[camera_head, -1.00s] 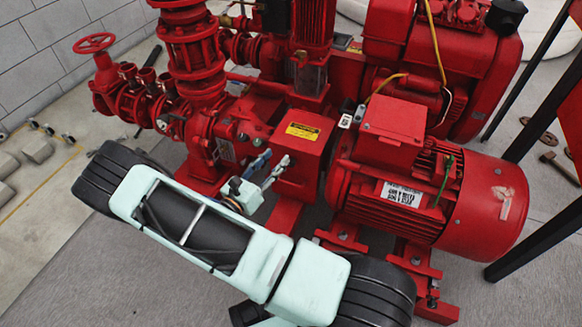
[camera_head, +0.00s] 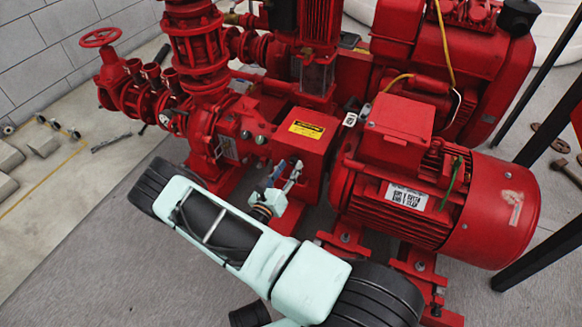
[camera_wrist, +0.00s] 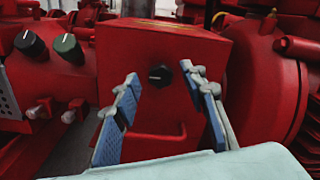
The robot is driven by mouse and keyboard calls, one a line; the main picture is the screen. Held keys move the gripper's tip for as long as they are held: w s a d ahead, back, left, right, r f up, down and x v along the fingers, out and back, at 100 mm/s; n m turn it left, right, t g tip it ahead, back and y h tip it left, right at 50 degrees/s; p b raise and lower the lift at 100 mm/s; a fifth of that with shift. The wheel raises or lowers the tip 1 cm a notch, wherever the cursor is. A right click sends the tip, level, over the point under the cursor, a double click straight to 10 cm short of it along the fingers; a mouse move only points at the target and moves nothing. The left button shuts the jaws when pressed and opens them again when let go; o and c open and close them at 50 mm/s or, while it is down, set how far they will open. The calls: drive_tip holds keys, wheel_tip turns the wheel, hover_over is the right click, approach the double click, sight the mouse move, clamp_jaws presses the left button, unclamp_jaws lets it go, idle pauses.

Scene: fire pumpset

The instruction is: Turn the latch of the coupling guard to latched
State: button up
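The coupling guard (camera_head: 305,143) is a red box with a yellow label, between the pump and the motor. In the wrist view its red front face (camera_wrist: 150,50) fills the middle. The latch (camera_wrist: 160,76) is a small black knob on that face with a pale mark that looks roughly horizontal. My gripper (camera_head: 288,172) is open and empty in front of the guard. In the wrist view its blue-padded fingers stand left and right of the latch, apart from it. The latch cannot be made out in the head view.
A red handle (camera_wrist: 158,137) sits below the latch. A black knob (camera_wrist: 30,43) and a dark green knob (camera_wrist: 68,47) are at the left in the wrist view. The red motor (camera_head: 430,205) stands right of the guard, the pump piping (camera_head: 195,60) left.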

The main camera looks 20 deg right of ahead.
drive_tip(key=shift+x, duration=0.95)
drive_tip(key=shift+c, duration=0.3)
clamp_jaws()
